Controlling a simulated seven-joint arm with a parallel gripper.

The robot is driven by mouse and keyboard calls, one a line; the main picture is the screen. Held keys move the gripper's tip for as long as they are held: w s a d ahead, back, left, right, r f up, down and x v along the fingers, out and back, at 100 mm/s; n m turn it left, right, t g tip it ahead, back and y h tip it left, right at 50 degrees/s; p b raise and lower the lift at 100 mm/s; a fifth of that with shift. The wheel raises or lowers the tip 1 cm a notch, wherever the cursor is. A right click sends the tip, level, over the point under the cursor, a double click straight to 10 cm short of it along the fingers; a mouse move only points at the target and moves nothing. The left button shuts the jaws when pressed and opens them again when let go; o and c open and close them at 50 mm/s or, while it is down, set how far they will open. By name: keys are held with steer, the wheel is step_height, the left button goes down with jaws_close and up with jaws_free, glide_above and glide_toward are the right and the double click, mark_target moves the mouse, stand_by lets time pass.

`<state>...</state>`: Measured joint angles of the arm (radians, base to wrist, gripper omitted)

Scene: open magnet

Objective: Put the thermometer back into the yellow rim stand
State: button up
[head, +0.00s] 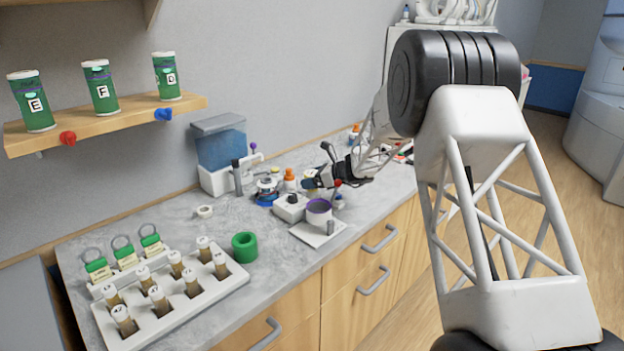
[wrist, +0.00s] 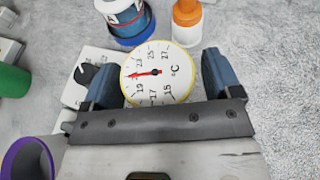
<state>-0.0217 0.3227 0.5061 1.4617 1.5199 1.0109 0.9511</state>
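The thermometer (wrist: 160,75) is a round white dial with a yellow rim, a red needle and a °C mark. In the wrist view it faces the camera between my gripper's two blue fingers (wrist: 162,82), with little or no gap on either side. I cannot tell whether the fingers press on it. Its lower edge is close to the gripper's dark palm bar. In the head view my gripper (head: 316,180) is low over the counter, behind the purple-rimmed cup. I cannot make out a separate yellow rim stand.
A white device with a black knob (head: 290,207) and a purple-rimmed cup (head: 319,213) stand close by. A blue-based jar (wrist: 124,20) and an orange-capped bottle (wrist: 186,18) stand just beyond the dial. The counter right of my gripper (wrist: 285,110) is clear.

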steer(key=shift+r, duration=0.1)
steer(key=v, duration=1.2)
stand_by(0.7)
